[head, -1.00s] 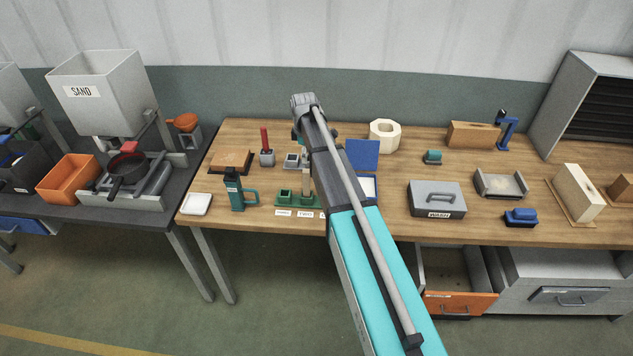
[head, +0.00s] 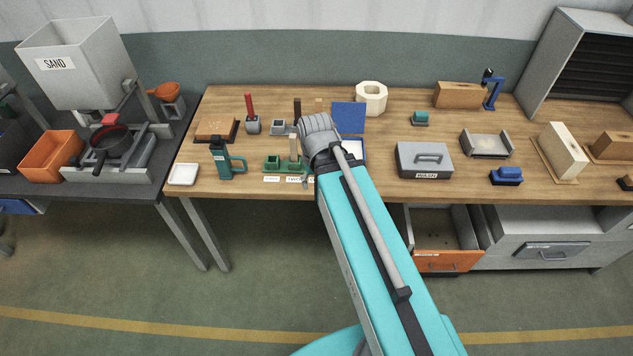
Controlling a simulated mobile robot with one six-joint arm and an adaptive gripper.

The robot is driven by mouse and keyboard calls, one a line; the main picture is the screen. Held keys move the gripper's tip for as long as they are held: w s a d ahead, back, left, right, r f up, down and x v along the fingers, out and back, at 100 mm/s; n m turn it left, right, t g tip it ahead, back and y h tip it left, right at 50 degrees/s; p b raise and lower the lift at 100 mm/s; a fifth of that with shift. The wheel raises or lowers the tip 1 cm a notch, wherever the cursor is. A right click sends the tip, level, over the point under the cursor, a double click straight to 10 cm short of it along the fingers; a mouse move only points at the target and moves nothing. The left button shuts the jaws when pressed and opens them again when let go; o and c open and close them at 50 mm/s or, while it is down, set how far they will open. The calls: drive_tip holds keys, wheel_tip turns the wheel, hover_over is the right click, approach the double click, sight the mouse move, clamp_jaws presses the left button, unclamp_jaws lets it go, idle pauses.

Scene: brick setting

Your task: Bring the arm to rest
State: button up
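My arm (head: 350,215) reaches up from the bottom of the head view, its grey wrist joint (head: 318,138) over the front middle of the wooden workbench (head: 385,188). My gripper is hidden behind the arm and wrist, so its fingers and anything in them do not show. Near the wrist, green block holders (head: 272,163) stand at the bench's front edge, partly covered by the arm. A blue panel (head: 348,118) stands just right of the wrist.
A grey case (head: 424,160) and an open orange-fronted drawer (head: 440,262) are right of my arm. A sand hopper (head: 75,62) stands on the dark left table. The floor in front is clear.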

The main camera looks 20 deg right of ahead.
drive_tip(key=shift+s, duration=0.3)
wheel_tip(320, 180, down, 8)
drive_tip(key=b, duration=0.8)
idle(1.2)
